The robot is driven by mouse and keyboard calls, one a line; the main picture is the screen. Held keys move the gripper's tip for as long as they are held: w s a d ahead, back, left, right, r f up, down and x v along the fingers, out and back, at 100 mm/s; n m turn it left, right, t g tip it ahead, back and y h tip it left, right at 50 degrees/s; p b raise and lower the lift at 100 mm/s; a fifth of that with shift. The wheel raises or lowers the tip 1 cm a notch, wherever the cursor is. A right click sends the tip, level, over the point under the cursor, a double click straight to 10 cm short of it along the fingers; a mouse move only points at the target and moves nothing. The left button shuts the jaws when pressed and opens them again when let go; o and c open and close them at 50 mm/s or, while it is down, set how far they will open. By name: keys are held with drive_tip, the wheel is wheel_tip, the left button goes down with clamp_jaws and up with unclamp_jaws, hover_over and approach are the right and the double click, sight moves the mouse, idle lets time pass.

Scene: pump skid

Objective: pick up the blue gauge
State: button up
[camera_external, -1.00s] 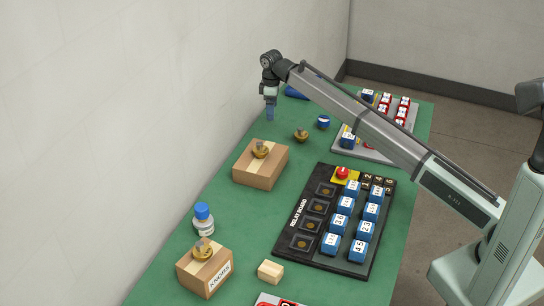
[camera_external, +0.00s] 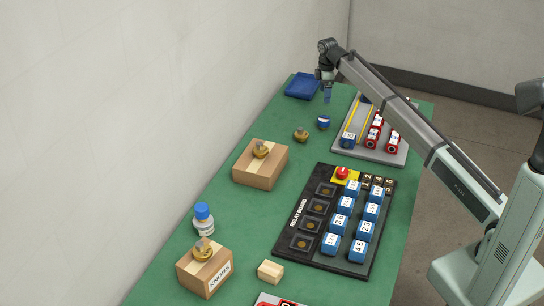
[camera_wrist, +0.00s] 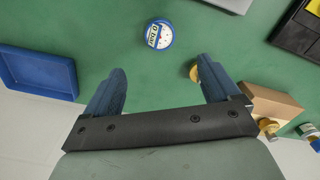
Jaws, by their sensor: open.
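The blue gauge (camera_external: 323,122) is a small round blue piece with a white face, lying on the green table near the grey board. In the wrist view the blue gauge (camera_wrist: 160,34) lies face up, ahead of the fingers and roughly centred between them. My gripper (camera_external: 327,100) points down above the table, close to the gauge in the external view. In the wrist view my gripper (camera_wrist: 162,82) shows two spread blue fingers with nothing between them. The gauge is apart from both fingers.
A brass fitting (camera_external: 301,135) stands left of the gauge, beside the right finger in the wrist view. A blue tray (camera_external: 303,86) lies at the far end. A grey board (camera_external: 380,155) with red and blue pieces is to the right. A cardboard box (camera_external: 260,165) stands nearer.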

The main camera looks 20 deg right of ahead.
drive_tip(key=n, duration=0.1)
hover_over(324, 118)
drive_tip(key=shift+n, duration=0.3)
drive_tip(key=f, duration=0.8)
drive_tip(key=shift+a+f, duration=0.2)
drive_tip(key=shift+f, duration=0.05)
drive_tip(key=shift+s+d+f, duration=0.15)
drive_tip(key=shift+f, duration=2.55)
drive_tip(key=c, duration=1.2)
